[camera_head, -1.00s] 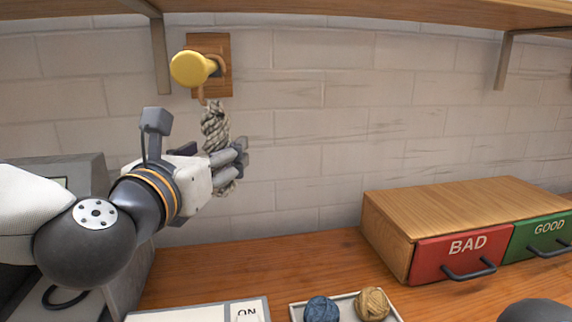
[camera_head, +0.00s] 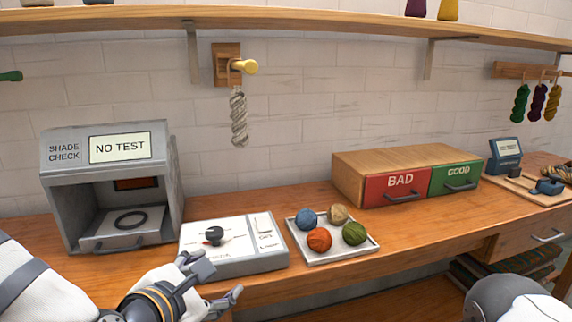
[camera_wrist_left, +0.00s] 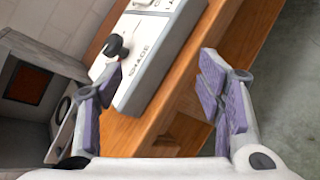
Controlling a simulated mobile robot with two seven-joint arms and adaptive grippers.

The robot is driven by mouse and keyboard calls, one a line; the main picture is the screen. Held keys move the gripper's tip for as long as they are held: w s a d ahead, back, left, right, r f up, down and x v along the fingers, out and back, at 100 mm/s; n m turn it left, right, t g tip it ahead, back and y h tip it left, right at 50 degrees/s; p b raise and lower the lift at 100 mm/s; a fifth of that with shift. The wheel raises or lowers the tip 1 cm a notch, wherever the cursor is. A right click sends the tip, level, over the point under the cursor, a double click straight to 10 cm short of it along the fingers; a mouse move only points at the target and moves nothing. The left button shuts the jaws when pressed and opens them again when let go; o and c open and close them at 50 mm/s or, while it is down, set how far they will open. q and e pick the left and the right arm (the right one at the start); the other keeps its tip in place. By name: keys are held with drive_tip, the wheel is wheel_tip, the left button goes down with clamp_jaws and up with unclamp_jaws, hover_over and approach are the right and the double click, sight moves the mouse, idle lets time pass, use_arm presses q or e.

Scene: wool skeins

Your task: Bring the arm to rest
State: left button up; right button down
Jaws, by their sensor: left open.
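My left gripper (camera_head: 212,284) is low in the head view, in front of the bench's front edge and just below the white control box. Its fingers are spread and nothing is between them. In the left wrist view the open gripper (camera_wrist_left: 165,95) has its purple-padded fingers apart, with the wooden bench edge behind. A grey twisted skein (camera_head: 239,118) hangs from the yellow-tipped peg (camera_head: 245,66) on the wall, clear of the gripper. Part of my right arm shows at the lower right; its gripper is out of view.
The control box (camera_head: 220,258) with a black knob and the grey shade-check box (camera_head: 58,205), reading "NO TEST", stand close to the left gripper. A tray (camera_head: 335,257) holds several yarn balls. BAD (camera_head: 397,186) and GOOD (camera_head: 455,178) drawers stand further right.

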use_arm(q)
drive_tip(key=s+a+f+m+g, duration=0.2)
drive_tip(key=s+f+m+g, duration=0.7)
drive_tip(key=s+f, duration=0.9)
drive_tip(key=s+a+f+m+g+y, duration=0.1)
drive_tip(key=s+a+f+m+g, duration=0.1)
drive_tip(key=s+m, duration=0.3)
drive_tip(key=s+a+f+m+g+y+p, duration=0.1)
drive_tip(key=s+m, duration=0.4)
drive_tip(key=s, duration=0.5)
drive_tip(key=s+a+f+m+g+y, duration=0.1)
drive_tip(key=s+a+f+m+g, duration=0.1)
drive_tip(key=s+a+f+m, duration=0.3)
drive_tip(key=s, duration=0.3)
drive_tip(key=shift+s+f+m+g+p, duration=0.25)
drive_tip(key=shift+s+m+g+p, duration=0.1)
drive_tip(key=shift+m+g+p, duration=0.05)
use_arm(e)
drive_tip(key=w+r, duration=0.1)
drive_tip(key=w+r+t, duration=0.1)
drive_tip(key=shift+r, duration=0.3)
